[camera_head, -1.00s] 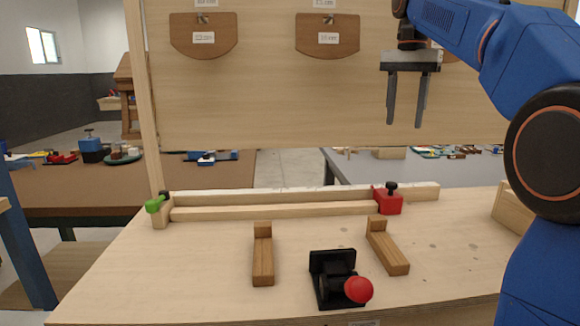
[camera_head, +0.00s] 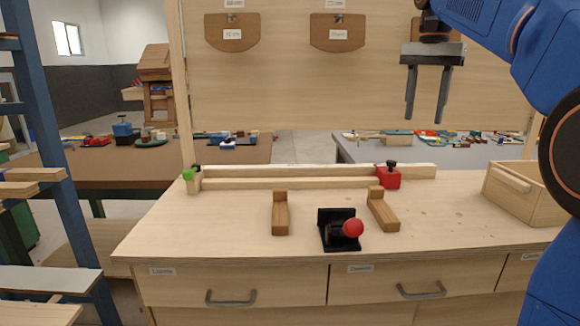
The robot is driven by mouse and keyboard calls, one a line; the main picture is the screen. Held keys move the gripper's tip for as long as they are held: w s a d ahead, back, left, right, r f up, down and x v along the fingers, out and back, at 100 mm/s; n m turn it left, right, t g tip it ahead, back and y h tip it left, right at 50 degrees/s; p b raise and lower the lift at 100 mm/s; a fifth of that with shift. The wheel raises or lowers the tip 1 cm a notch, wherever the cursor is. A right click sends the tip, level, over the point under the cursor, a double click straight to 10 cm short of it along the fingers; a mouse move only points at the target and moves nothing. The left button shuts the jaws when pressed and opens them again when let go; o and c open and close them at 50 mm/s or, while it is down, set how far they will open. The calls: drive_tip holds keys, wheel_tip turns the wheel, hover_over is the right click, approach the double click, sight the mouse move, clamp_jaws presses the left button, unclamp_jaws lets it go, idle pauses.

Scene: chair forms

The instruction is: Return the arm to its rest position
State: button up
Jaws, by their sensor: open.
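My gripper (camera_head: 426,118) hangs from my blue arm at the upper right, fingers pointing down. Its two dark fingers are apart, with nothing between them. It is in the air in front of the wooden back panel (camera_head: 290,85), above the workbench (camera_head: 230,240) and clear of everything on it.
On the bench are a black clamp with a red knob (camera_head: 340,229), two wooden L-shaped pieces (camera_head: 280,213) (camera_head: 382,208), a long wooden fence (camera_head: 300,183) with a red stop (camera_head: 388,177), and a wooden box (camera_head: 525,195) at right. A blue rack (camera_head: 50,150) stands at left.

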drive_tip(key=s+a+f+n+t, duration=0.1)
drive_tip(key=s+f+n, duration=0.3)
drive_tip(key=s+f, duration=1)
drive_tip(key=s+a+f+n+t, duration=0.1)
drive_tip(key=s+f+n+t, duration=0.2)
drive_tip(key=s+f, duration=1.2)
wheel_tip(320, 180, down, 9)
drive_tip(key=shift+s+a+r+n+t, duration=0.2)
drive_tip(key=shift+a+n+t, duration=0.1)
drive_tip(key=shift+n, duration=0.4)
